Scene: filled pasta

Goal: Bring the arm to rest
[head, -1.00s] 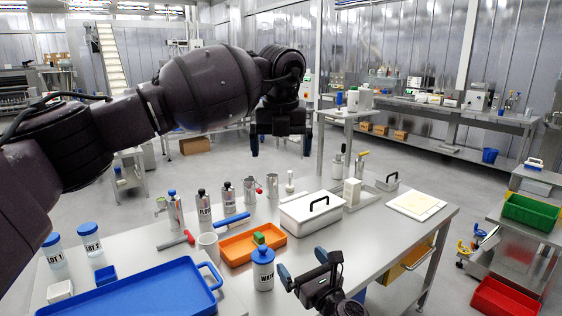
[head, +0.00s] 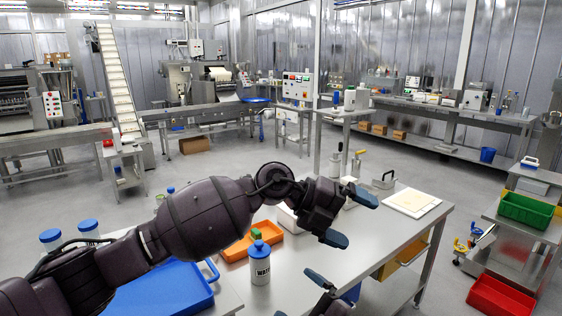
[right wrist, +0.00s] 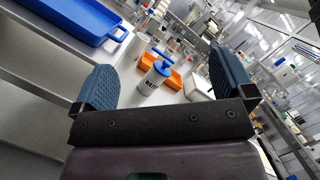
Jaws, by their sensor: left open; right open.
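My left arm reaches in from the left in the head view, low across the table. Its gripper (head: 348,217) is open and empty, above the right part of the steel table (head: 385,232). My right gripper (head: 322,290) is at the bottom edge of the head view, mostly cut off. In the right wrist view its two blue fingers (right wrist: 162,62) are spread with nothing held between them.
A blue tray (head: 165,290) lies at the table's left, partly behind my left arm. An orange tray (head: 236,250) holds a green block. A white box (head: 287,219) is mostly hidden by my left arm. A pale board (head: 413,202) lies at the right. Green (head: 530,210) and red (head: 500,298) bins stand further right.

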